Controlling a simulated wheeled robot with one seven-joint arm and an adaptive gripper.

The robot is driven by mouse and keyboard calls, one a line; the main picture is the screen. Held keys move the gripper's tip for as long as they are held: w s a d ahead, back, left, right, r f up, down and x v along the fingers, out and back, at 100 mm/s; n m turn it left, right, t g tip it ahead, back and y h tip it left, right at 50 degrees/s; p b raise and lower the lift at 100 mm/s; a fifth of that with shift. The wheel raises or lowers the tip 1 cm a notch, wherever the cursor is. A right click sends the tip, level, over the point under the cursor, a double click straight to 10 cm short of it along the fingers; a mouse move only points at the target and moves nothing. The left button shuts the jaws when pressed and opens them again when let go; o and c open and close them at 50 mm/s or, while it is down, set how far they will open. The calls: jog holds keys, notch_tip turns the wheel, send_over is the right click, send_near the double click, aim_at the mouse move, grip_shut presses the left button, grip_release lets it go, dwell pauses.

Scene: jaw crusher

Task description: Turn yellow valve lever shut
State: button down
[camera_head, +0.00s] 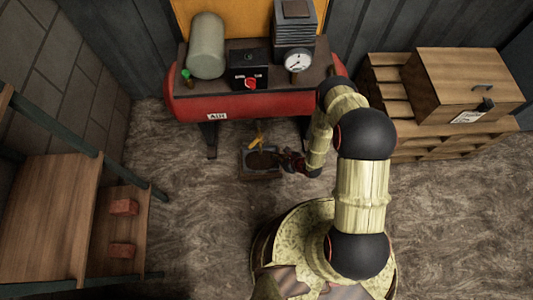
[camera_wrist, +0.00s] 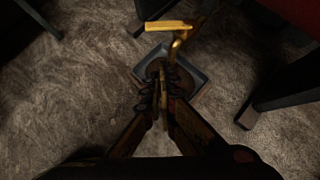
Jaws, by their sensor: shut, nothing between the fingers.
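The yellow valve lever (camera_head: 259,139) hangs below the red compressor tank in the head view. In the wrist view the lever (camera_wrist: 168,26) is a flat yellow bar lying roughly left to right, on a brass valve stem (camera_wrist: 179,45). My gripper (camera_wrist: 162,76) is shut and empty, its fingertips just on the near side of the lever and stem and apart from the bar in the picture. In the head view my gripper (camera_head: 283,158) is to the right of and a little nearer than the lever. The valve body is partly hidden.
A dark square tray (camera_head: 245,171) lies on the floor under the valve. The red tank (camera_head: 190,106) and its dark legs (camera_wrist: 285,90) stand close by. A wooden crate (camera_head: 440,75) is at right, shelves (camera_head: 50,215) at left. Floor to the left is clear.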

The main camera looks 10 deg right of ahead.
aim_at(255, 142)
jog(key=w+a+r+b+x, duration=0.1)
jog(key=b+x, duration=0.3)
jog(key=x, duration=0.8)
jog(key=shift+w+a+r+b, duration=0.2)
jog(key=shift+w+r+b, duration=0.1)
jog(key=shift+r+b, duration=0.15)
